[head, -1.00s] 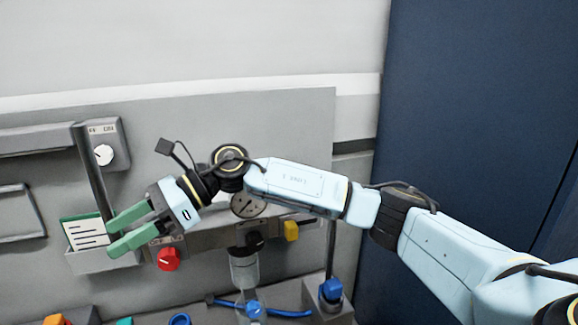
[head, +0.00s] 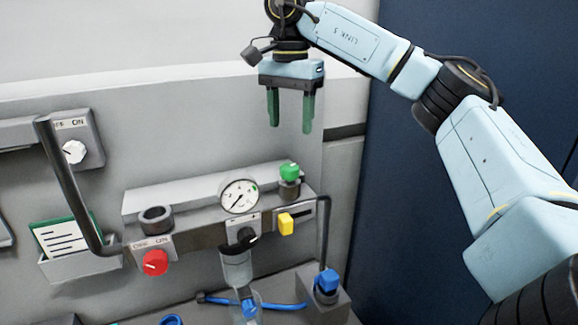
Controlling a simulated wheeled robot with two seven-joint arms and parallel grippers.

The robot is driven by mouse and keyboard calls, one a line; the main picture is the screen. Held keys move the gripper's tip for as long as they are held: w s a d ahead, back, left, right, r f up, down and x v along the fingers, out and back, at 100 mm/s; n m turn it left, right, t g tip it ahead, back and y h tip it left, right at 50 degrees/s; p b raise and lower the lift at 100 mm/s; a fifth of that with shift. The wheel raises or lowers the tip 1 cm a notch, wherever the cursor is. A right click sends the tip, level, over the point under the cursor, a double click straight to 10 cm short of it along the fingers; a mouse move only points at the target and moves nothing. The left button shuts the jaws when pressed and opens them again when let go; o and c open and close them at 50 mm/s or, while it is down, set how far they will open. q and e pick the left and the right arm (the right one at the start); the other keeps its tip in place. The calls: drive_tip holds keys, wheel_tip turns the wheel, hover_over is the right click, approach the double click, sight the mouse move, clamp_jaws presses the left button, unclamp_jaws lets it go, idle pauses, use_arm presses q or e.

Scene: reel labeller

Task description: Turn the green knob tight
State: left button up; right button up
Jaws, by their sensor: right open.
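The green knob (head: 289,170) sits on a dark round base at the right end of the grey panel block, right of the round gauge (head: 239,195). My right gripper (head: 290,128) hangs above it with its two green fingers pointing down. The fingers are apart with nothing between them. In the picture the fingertips end a little above the knob, and the gap between them lines up roughly with it. The knob is in full view. My left gripper is not in view.
A red knob (head: 155,262), a black knob (head: 246,237) and a yellow knob (head: 286,223) are on the block's front. A dark bar (head: 72,185) stands left. A blue valve (head: 327,281) is at lower right. The wall behind the gripper is bare.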

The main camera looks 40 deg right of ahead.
sight(290, 166)
wheel_tip(290, 166, down, 8)
drive_tip(key=shift+r+b, duration=0.25)
drive_tip(key=shift+b, duration=1)
drive_tip(key=shift+f, duration=1.1)
drive_tip(key=c, duration=1)
